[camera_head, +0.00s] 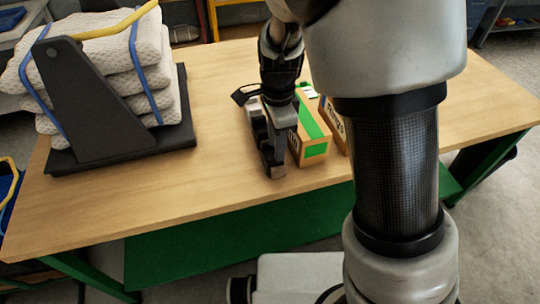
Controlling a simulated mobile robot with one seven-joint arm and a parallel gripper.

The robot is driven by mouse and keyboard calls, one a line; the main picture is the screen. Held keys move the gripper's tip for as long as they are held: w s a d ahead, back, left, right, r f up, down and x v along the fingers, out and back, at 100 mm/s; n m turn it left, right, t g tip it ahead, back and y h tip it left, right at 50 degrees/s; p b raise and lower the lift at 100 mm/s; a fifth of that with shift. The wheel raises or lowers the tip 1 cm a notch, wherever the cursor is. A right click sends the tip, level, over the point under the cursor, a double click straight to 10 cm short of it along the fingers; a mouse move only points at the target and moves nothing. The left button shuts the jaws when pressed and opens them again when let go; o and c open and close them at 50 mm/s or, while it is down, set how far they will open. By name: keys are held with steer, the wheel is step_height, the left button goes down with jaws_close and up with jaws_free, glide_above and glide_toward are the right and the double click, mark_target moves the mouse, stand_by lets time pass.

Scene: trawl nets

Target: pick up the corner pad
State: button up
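My gripper (274,158) points down at the middle of the wooden table, just left of the cardboard boxes. Its fingers are seen nearly edge-on, so I cannot tell whether they are open or shut, or whether anything is between them. A small tan-grey piece shows at the near fingertip; I cannot tell whether it is part of the finger or a separate thing. I cannot make out a corner pad for certain; it may be hidden behind the gripper, the arm or the boxes.
A cardboard box with a green stripe (313,132) stands close right of the gripper. Another lettered box (334,122) is partly behind my arm. A black stand (85,100) holds stacked white netting (120,48) at left. The wooden table (130,205) is clear in front.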

mark_target(272, 158)
steer(key=f, duration=0.3)
steer(key=f+b, duration=0.1)
steer(key=f, duration=0.1)
steer(key=shift+w+a, duration=0.1)
steer(key=shift+a, duration=0.2)
jaws_close()
steer(key=shift+r, duration=0.1)
